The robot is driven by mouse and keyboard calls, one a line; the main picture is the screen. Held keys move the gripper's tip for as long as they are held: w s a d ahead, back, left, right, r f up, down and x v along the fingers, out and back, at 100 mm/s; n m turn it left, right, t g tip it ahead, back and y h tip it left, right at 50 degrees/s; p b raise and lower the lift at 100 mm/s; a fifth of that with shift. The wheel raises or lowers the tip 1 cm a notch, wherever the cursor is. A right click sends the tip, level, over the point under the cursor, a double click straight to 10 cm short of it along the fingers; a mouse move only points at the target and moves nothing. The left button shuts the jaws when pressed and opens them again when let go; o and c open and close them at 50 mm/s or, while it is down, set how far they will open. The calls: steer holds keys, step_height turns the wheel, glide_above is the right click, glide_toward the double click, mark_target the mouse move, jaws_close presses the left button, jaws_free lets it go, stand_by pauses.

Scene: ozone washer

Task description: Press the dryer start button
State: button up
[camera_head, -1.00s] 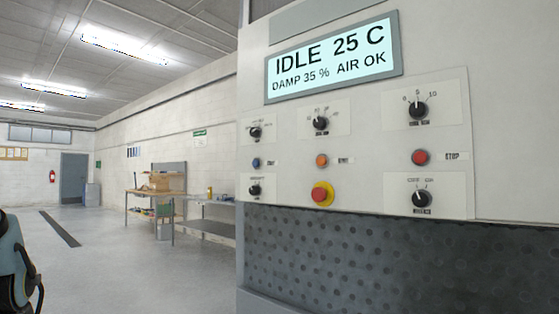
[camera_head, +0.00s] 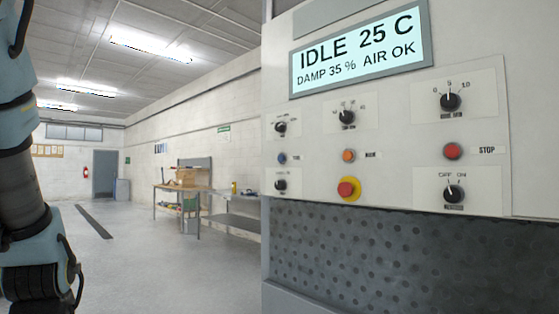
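The dryer's control panel (camera_head: 400,170) fills the right of the view. A small blue button (camera_head: 282,158) sits at its left, with a small label beside it that I cannot read for sure. An orange button (camera_head: 348,156) is in the middle, its label also unclear. A red button (camera_head: 452,151) marked STOP is at the right. A red mushroom button on a yellow ring (camera_head: 347,189) is below the orange one. The display (camera_head: 360,52) reads IDLE 25 C, DAMP 35 %, AIR OK. My arm shows at the left edge, apart from the panel. I cannot make out my gripper.
Several black knobs surround the buttons, one (camera_head: 454,193) marked OFF and ON. A perforated dark panel (camera_head: 400,250) lies below. A workbench (camera_head: 185,187) with boxes stands behind, at the left. The floor between is open.

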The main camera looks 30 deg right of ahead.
jaws_close()
stand_by(1.3)
